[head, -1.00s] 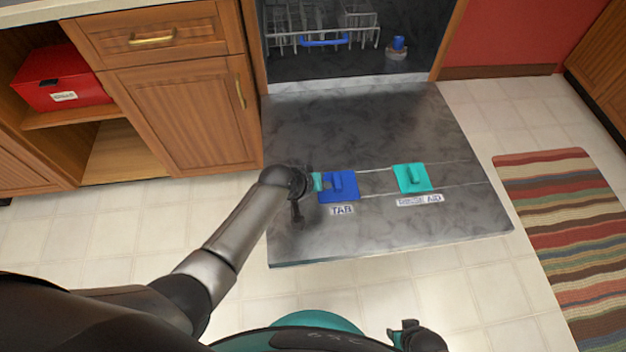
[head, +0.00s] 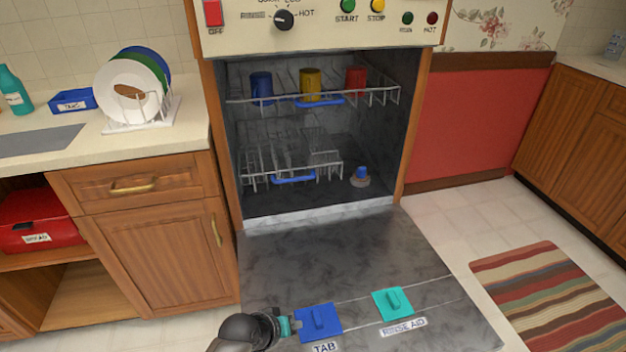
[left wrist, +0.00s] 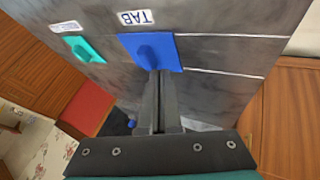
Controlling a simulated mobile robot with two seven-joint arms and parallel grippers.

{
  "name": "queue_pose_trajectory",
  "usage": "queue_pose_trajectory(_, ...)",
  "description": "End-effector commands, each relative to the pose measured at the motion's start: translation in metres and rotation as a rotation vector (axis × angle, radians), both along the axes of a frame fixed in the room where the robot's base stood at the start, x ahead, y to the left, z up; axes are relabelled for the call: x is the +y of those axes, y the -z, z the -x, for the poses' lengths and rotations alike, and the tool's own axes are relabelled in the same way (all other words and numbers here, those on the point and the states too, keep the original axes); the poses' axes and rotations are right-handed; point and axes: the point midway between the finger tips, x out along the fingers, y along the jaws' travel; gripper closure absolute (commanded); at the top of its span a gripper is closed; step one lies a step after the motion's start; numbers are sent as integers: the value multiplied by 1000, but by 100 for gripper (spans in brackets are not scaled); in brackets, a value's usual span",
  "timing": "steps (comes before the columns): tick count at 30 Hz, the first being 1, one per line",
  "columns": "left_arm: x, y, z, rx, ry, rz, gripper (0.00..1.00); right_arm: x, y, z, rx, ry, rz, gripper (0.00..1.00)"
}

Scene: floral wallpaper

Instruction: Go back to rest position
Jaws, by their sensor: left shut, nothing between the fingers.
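My left gripper (head: 288,325) is low in the head view, over the open dishwasher door (head: 335,255). It is just left of the blue square lid (head: 318,320) labelled TAB. In the left wrist view its two fingers (left wrist: 157,82) are together with nothing between them, and their tips are at the edge of the blue lid (left wrist: 150,48). I cannot tell if they touch it. A teal lid (head: 392,302) labelled RINSE AID lies to the right. Both lids appear closed. My right gripper is not in view.
The dishwasher holds an upper rack (head: 315,97) with blue, yellow and red cups, and a lower rack (head: 290,170). A wooden cabinet (head: 155,255) stands close on the left. A striped rug (head: 550,295) lies to the right. The floor between door and rug is clear.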

Motion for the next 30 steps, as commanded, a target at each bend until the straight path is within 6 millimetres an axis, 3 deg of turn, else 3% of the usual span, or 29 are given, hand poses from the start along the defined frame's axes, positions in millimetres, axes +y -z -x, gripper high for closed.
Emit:
queue_pose_trajectory(4, 1, -3, 9, 3, 20, -16, 100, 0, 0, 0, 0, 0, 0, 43)
queue_pose_trajectory(8, 5, -14, 33, 13, 72, -62, 100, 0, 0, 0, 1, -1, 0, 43)
queue_pose_trajectory(21, 57, -81, 141, 83, 225, -321, 100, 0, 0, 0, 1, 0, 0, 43)
queue_pose_trajectory(30, 84, -116, 183, 122, 250, -420, 100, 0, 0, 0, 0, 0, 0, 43)
